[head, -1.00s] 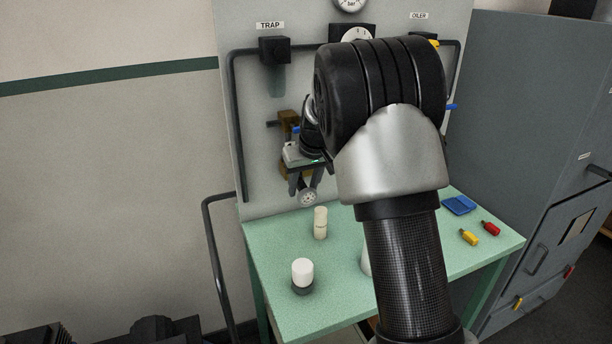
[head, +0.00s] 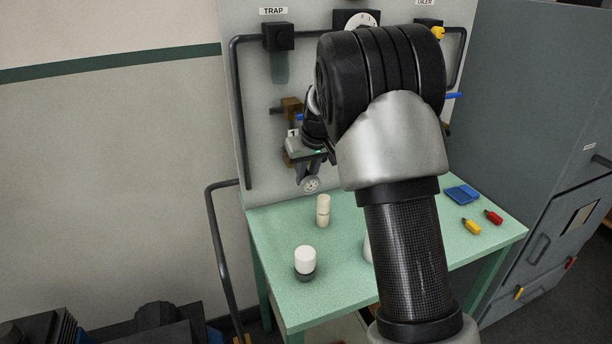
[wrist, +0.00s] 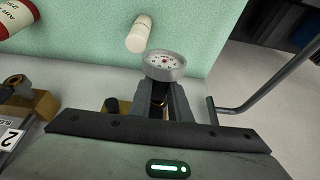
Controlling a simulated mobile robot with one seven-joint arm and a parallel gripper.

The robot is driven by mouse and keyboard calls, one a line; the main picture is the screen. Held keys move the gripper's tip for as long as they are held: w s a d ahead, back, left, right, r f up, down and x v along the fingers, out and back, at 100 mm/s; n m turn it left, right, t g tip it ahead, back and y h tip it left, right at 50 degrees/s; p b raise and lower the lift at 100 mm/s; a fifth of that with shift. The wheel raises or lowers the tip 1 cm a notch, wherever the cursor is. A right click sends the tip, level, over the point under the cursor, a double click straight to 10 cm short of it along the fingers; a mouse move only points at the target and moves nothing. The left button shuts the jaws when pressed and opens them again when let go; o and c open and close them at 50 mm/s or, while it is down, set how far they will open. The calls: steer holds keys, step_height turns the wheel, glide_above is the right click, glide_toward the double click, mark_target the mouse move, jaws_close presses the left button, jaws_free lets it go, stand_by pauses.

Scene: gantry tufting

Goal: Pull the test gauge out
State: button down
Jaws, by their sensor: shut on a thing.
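The test gauge (wrist: 163,64) has a round white dial and a pale rim. It shows close up in the wrist view, just beyond my fingertips. My gripper (wrist: 166,92) is shut on the gauge's stem, below the dial. A small brass part shows between the fingers. In the head view the gauge (head: 311,184) hangs at the tips of my gripper (head: 307,170), in front of the grey panel (head: 262,165) and above the green table. My gripper and arm hide the gauge's back end and its port, so I cannot tell whether it is still seated.
A brass fitting (wrist: 40,103) with a "2" label lies left of my gripper. On the green table (head: 290,308) stand a cream cylinder (head: 323,210) and a white-capped jar (head: 305,262). A blue tray (head: 462,194) and yellow and red pieces lie right. A dark rail (head: 220,250) runs left.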

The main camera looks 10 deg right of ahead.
mark_target(312, 178)
steer(key=shift+s, duration=0.1)
steer(key=shift+s+d+b, duration=0.2)
steer(key=shift+s+b, duration=0.25)
steer(key=shift+s, duration=0.35)
steer(key=shift+s+d+b, duration=0.15)
steer(key=shift+s+b, duration=0.3)
steer(key=shift+s, duration=0.3)
